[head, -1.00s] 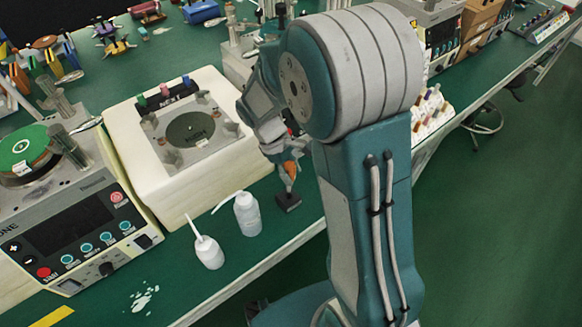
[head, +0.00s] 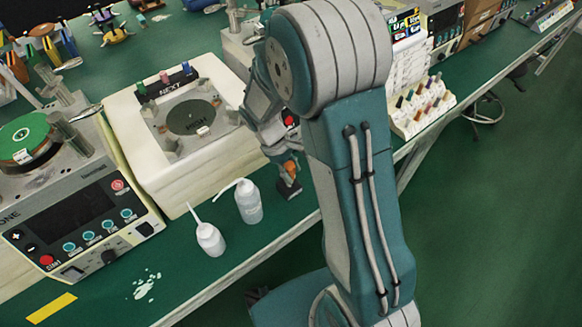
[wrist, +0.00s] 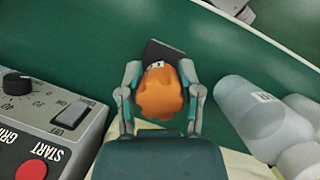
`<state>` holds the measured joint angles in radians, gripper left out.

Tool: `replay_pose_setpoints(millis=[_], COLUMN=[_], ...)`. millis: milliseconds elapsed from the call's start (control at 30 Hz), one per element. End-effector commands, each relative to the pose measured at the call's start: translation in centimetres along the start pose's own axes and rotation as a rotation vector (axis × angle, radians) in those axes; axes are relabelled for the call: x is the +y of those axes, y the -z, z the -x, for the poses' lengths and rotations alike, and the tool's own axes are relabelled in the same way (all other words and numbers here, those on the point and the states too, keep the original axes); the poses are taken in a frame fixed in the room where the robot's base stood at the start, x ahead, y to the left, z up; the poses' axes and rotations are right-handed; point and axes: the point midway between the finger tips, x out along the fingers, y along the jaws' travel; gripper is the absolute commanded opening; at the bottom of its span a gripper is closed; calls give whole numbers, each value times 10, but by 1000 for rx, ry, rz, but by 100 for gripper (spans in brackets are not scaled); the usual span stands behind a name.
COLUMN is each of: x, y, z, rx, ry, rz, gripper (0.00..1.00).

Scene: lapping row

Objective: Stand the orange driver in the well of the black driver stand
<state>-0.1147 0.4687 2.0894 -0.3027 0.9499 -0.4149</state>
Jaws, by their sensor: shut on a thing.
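The orange driver (wrist: 160,93) is between the fingers of my gripper (wrist: 160,85), which is shut on it. In the head view the driver (head: 290,167) points down from my gripper (head: 287,160) over the black driver stand (head: 289,190). The stand (wrist: 160,50) shows partly behind the driver in the wrist view. The driver's handle hides the well and the lower shaft, so I cannot tell whether the tip is inside the well.
Two white bottles (head: 248,201) (head: 210,240) stand left of the stand on the green bench. A cream machine (head: 180,185) with a round plate is behind them. The bench's front edge (head: 300,226) is close to the stand.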

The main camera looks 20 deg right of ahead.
Motion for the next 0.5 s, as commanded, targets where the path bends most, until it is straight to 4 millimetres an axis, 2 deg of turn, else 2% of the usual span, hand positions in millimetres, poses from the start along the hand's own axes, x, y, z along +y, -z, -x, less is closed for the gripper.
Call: replay_pose_setpoints(millis=[367,400,433,467,500], x=[0,0,0,0,0], y=[1,1,1,1,1], z=[-2,-2,-2,-2,-2], rx=[1,1,1,1,1], ry=[-1,-1,-1,-1,-1], rz=[0,0,0,0,0], gripper=[0,64,77,86,86])
